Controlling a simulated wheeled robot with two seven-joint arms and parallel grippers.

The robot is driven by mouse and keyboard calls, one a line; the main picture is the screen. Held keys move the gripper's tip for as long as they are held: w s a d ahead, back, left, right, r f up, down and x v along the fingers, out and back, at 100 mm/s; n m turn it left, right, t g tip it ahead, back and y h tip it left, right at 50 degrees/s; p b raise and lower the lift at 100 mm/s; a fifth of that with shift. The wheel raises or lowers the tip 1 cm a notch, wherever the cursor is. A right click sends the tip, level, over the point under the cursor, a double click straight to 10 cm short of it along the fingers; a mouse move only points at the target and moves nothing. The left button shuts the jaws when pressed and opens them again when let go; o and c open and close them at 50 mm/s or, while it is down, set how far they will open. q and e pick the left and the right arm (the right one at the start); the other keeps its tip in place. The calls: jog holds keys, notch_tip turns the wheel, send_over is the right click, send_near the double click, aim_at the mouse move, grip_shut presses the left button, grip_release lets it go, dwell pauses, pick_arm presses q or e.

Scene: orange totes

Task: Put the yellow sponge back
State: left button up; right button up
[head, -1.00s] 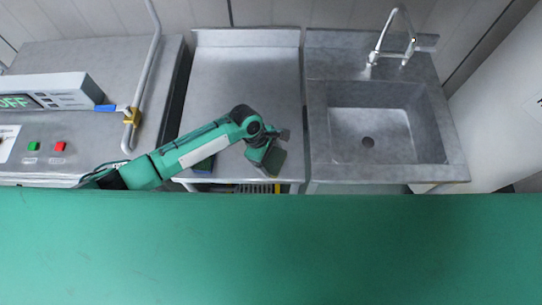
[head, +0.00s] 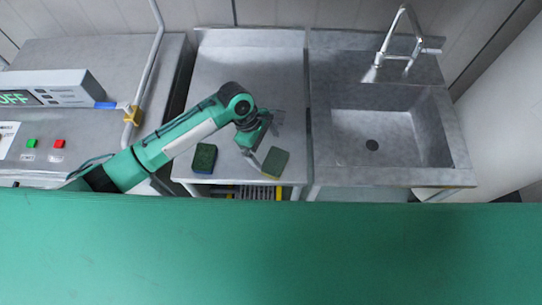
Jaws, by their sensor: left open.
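The yellow sponge (head: 274,163) has a dark green top and a thin yellow edge. It lies flat near the front edge of the middle steel table (head: 235,70). My left gripper (head: 267,138) is open, just above and left of the sponge in the head view. No sponge is between its fingers. I cannot tell whether a fingertip touches the sponge's edge. My right gripper is not in view.
A second sponge (head: 204,157), green on top with a blue base, lies to the left near the same edge. A sink (head: 372,140) with a tap (head: 397,45) stands right. A control machine (head: 60,125) with a bent handle stands left. The table's back is clear.

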pick_arm(q)
jog(key=b+v, duration=0.1)
jog(key=v, duration=0.3)
jog(key=shift+a+r, duration=0.15)
jog(key=shift+r, duration=0.2)
